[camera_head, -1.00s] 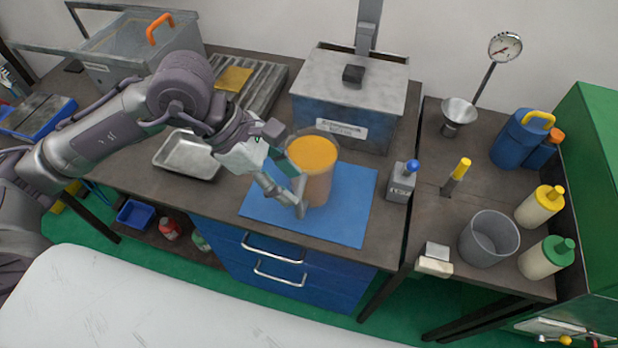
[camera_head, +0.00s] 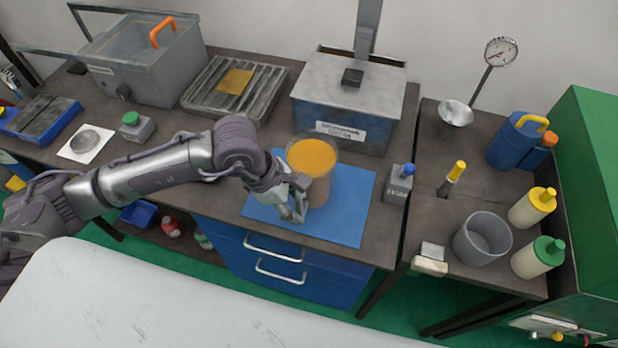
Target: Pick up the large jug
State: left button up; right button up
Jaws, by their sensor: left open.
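A large see-through jug (camera_head: 318,190) with an orange top surface stands upright on a blue mat (camera_head: 345,222) on the bench. My left gripper (camera_head: 294,205) is at the jug's front left side, low down. Its fingers are open, and part of the jug's lower left side is hidden behind them. I cannot tell whether a finger touches the jug. My right gripper is not in view.
A blue can with a yellow handle (camera_head: 515,142), a grey cup (camera_head: 482,240) and squeeze bottles stand farther right.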

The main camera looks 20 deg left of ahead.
pick_arm(q)
jog(key=shift+x, duration=1.15)
grip_shut()
